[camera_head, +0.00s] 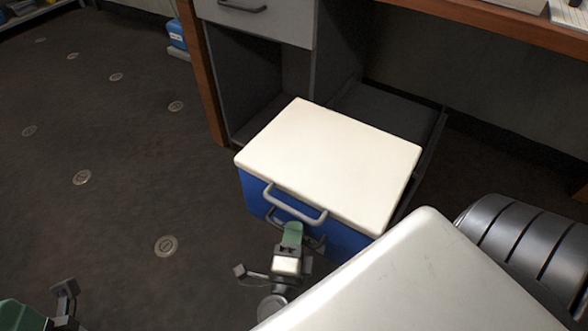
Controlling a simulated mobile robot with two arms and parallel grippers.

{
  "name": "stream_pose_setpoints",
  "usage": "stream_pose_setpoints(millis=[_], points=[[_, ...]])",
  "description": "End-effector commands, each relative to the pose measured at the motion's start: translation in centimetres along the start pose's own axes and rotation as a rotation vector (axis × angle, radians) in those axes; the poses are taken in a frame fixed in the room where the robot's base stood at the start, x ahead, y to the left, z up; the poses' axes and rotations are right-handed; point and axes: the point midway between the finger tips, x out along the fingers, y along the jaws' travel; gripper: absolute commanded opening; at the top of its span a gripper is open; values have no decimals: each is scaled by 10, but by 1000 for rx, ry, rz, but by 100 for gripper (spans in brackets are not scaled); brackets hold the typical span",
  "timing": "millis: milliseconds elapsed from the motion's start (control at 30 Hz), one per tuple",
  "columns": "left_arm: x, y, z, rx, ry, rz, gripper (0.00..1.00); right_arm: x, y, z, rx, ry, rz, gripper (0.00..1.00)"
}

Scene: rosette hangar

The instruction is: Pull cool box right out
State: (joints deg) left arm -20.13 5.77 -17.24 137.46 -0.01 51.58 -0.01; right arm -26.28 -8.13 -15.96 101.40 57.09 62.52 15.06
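The cool box (330,160) has a blue body and a white lid. It stands on the floor in front of the desk's open lower bay, with its back end near the dark low shelf. A grey bar handle (295,205) is on its front face, with a second dark bar lower down. My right gripper (292,234) is at the front face, its green fingertip over the lower bar just below the handle. Its fingers overlap in this view, so its grip is unclear. My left gripper (40,312) shows only partly in the bottom left corner, away from the box.
The wooden desk (480,22) has a grey drawer (262,18) and a wooden side panel (203,75) left of the box. The dark shelf (390,112) lies behind the box. A blue container (177,34) stands farther back. The dark floor to the left, with round studs, is clear.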

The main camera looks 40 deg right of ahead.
Motion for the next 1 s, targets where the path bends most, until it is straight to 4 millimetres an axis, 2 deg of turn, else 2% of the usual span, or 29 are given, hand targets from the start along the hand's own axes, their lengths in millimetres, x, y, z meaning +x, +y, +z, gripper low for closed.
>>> stream_pose_setpoints(millis=[33,100,533,767,800,933,1000], points=[[0,0,0,0,0,0,43,0,0,0,0,0,0,28],[0,0,0,0,0,0,43,0,0,0,0,0,0,37],[5,-1,-1,3,7,-1,43,1,-2,0,-1,0,2,37],[32,0,-5,3,-13,-1,43,6,-31,-3,0,2,-3,37],[26,-1,4,6,-69,-1,43,6,-27,-2,0,2,-5,37],[27,-4,26,16,-232,-4,43,8,-35,-3,1,5,-11,37],[26,-5,37,21,-319,-6,43,9,-40,-3,2,6,-15,42]])
